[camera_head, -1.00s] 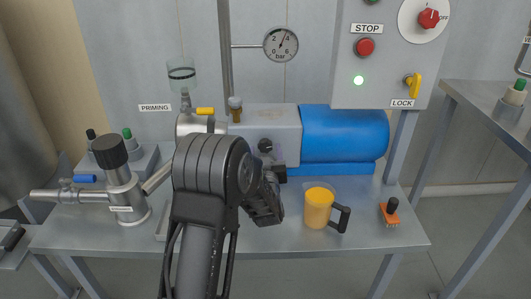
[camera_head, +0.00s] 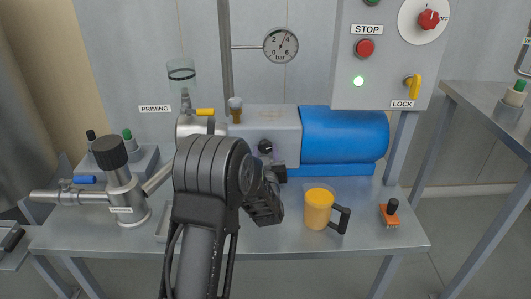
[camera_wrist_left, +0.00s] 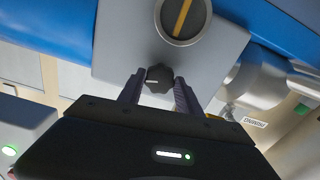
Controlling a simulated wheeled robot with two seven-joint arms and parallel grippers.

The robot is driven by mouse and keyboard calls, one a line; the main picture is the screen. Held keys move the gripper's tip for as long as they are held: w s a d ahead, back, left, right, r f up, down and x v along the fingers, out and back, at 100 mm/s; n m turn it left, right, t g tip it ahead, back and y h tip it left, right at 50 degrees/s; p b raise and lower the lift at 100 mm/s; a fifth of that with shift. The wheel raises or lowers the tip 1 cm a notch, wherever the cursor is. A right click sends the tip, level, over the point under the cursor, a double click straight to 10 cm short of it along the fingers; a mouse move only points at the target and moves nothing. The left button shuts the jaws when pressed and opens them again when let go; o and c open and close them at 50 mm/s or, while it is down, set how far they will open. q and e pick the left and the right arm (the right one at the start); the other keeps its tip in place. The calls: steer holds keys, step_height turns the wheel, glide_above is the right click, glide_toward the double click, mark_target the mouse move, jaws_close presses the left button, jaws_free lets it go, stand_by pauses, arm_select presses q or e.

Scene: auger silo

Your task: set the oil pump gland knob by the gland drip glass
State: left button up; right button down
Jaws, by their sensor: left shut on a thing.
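The gland knob (camera_wrist_left: 158,78) is a dark, lobed knob with a white mark on the pump's grey front. My left gripper (camera_wrist_left: 154,84) has a finger on each side of it and is shut on it. A dark round fitting with a yellow bar (camera_wrist_left: 183,18) sits close to the knob on the same grey face. In the head view my left gripper (camera_head: 274,174) is at the pump front, and my arm hides part of the pump. I cannot tell for certain which part is the gland drip glass; a small glass cup (camera_head: 235,104) stands on the pump top. My right gripper is not in view.
A blue motor (camera_head: 343,138) adjoins the pump. A valve with a black cap (camera_head: 110,153) stands left. The pressure gauge (camera_head: 281,44) hangs behind.

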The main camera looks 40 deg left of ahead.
arm_select(q)
jaws_close()
steer(key=shift+m, duration=0.4)
steer(key=m+p, duration=0.1)
steer(key=m, duration=0.3)
steer(key=m+p, duration=0.2)
steer(key=m, duration=0.3)
steer(key=shift+m, duration=0.3)
steer(key=o, duration=1.2)
jaws_free()
steer(key=shift+o, duration=0.2)
